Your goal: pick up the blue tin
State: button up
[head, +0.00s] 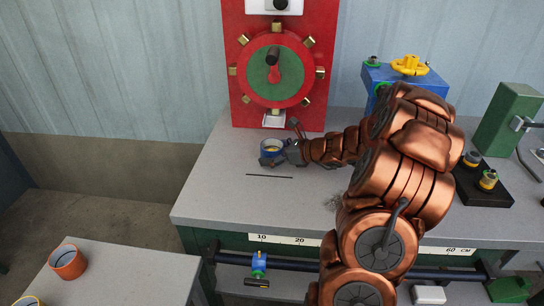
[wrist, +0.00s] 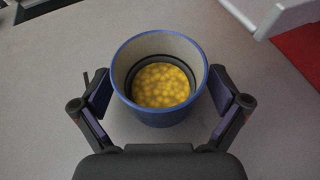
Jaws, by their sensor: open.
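The blue tin (head: 272,147) stands upright on the grey workbench top, in front of the red wheel panel. In the wrist view the blue tin (wrist: 160,113) shows from above, with a pale inside, a dark inner ring and yellow round pieces in it. My gripper (head: 271,150) is at the tin in the head view. In the wrist view my gripper (wrist: 162,100) is open, with one finger on each side of the tin. A small gap shows between each finger and the tin's wall.
The red panel (head: 237,105) with its wheel stands behind the tin, with a white chute (head: 275,119) at its foot. A thin dark rod (head: 269,176) lies on the bench in front. A blue block with a yellow handwheel (head: 410,65) stands right. An orange cup (head: 68,262) sits on a lower table.

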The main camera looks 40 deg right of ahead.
jog(key=shift+w+a+f, duration=0.1)
jog(key=shift+w+f, duration=0.05)
jog(key=shift+w, duration=0.15)
jog(key=shift+c, duration=0.2)
jog(key=c, duration=1.4)
